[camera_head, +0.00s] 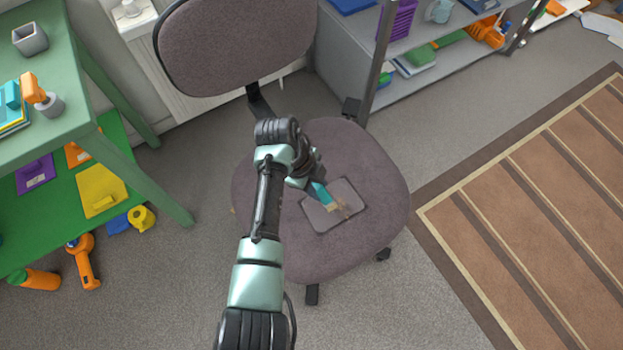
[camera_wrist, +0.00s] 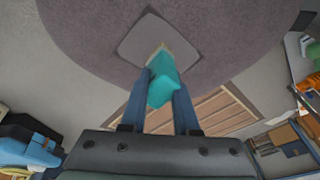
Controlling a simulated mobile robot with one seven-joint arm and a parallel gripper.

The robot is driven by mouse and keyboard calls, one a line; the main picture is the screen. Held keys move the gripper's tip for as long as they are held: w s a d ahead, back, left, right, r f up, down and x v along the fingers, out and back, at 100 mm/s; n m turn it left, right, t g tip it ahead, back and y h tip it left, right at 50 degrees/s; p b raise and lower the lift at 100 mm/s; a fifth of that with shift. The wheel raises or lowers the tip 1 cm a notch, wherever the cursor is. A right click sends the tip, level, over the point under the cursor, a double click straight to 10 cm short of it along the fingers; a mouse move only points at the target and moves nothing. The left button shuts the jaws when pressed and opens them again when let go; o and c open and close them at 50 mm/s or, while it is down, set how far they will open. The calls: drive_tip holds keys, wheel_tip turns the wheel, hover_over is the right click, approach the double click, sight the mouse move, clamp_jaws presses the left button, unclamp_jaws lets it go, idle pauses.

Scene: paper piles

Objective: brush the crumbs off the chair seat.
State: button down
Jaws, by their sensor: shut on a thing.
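The office chair's seat (camera_head: 385,215) is a dull purple-brown cushion, and it fills the top of the wrist view (camera_wrist: 85,30). A paler square patch (camera_head: 318,219) lies at its middle; it also shows in the wrist view (camera_wrist: 135,42). My gripper (camera_head: 314,184) is shut on a teal brush (camera_wrist: 162,88) and holds it over the patch. The brush's pale bristles (camera_wrist: 159,52) point at the patch; I cannot tell if they touch it. Small brownish specks (camera_head: 347,209), perhaps crumbs, show by the bristles; they are too small to separate clearly.
The chair's backrest (camera_head: 235,40) rises behind my arm. A green table (camera_head: 85,70) with a lower shelf stands at left, an orange tool (camera_head: 84,262) on the floor beside it. A grey shelf unit (camera_head: 400,95) stands behind. A striped brown rug (camera_head: 540,200) lies at right.

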drive_tip(key=shift+s+d+p, duration=0.35)
drive_tip(key=shift+d+p, duration=0.1)
drive_tip(key=shift+d, duration=0.4)
drive_tip(key=shift+s+d+p, duration=0.4)
drive_tip(key=shift+d+p, duration=0.05)
drive_tip(key=shift+d, duration=0.35)
drive_tip(key=shift+s+d+p, duration=0.35)
drive_tip(key=shift+d+p, duration=0.1)
drive_tip(key=shift+d, duration=0.4)
drive_tip(key=shift+w+d, duration=0.1)
drive_tip(key=shift+p, duration=0.45)
idle(1.1)
